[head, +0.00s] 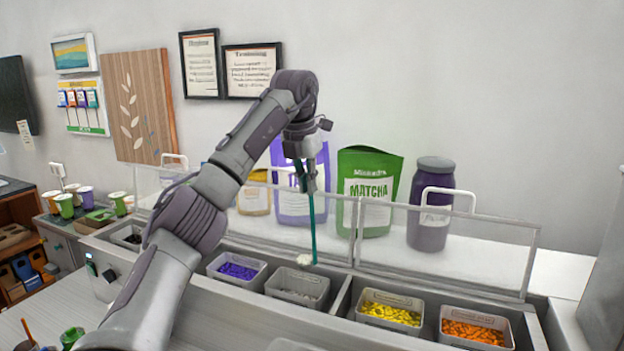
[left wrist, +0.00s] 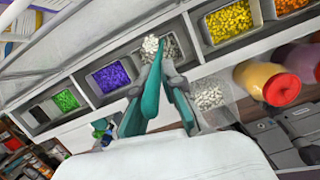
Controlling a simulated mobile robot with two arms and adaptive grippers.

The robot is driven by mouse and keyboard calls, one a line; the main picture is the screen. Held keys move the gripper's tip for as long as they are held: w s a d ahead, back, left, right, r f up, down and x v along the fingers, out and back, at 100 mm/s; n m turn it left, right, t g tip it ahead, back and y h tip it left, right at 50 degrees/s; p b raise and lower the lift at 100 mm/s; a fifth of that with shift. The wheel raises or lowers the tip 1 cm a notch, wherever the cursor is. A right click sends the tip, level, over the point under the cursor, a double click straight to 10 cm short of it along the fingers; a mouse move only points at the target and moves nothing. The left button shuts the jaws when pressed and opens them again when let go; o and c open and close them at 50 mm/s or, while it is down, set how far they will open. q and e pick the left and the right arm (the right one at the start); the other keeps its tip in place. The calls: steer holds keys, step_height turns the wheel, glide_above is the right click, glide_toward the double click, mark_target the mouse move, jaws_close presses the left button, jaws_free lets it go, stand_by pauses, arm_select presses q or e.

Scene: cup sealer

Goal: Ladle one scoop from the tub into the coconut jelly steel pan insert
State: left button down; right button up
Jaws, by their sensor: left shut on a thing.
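My left gripper (head: 307,182) is shut on the ladle (head: 313,225), a long teal handle that hangs down nearly upright in the head view. Its small bowl end with a white heap (head: 304,260) is above the back part of the coconut jelly steel pan insert (head: 297,298), which looks greyish white inside. In the left wrist view the white heap (left wrist: 150,44) overlaps that same pan (left wrist: 182,46). A clear tub (left wrist: 212,96) with white pieces stands in front of the pans there. My right gripper is not in view.
Purple (head: 237,271), yellow (head: 390,312) and orange (head: 474,331) topping pans share the counter. A clear guard (head: 450,245) stands behind them, with a matcha bag (head: 367,190) and purple jar (head: 432,205) beyond.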

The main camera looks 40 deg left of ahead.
arm_select(q)
steer(key=s+d+f+t+y+b, duration=0.1)
steer(key=s+f+t+b, duration=0.5)
steer(key=b, duration=1)
steer(key=s+d+f+t+b, duration=0.2)
steer(key=s+f+t+b, duration=0.3)
steer(key=s+b, duration=0.8)
step_height(320, 180, down, 3)
steer(key=b, duration=0.2)
steer(key=shift+s+t+y+b, duration=0.2)
steer(key=shift+t+y+b, duration=0.2)
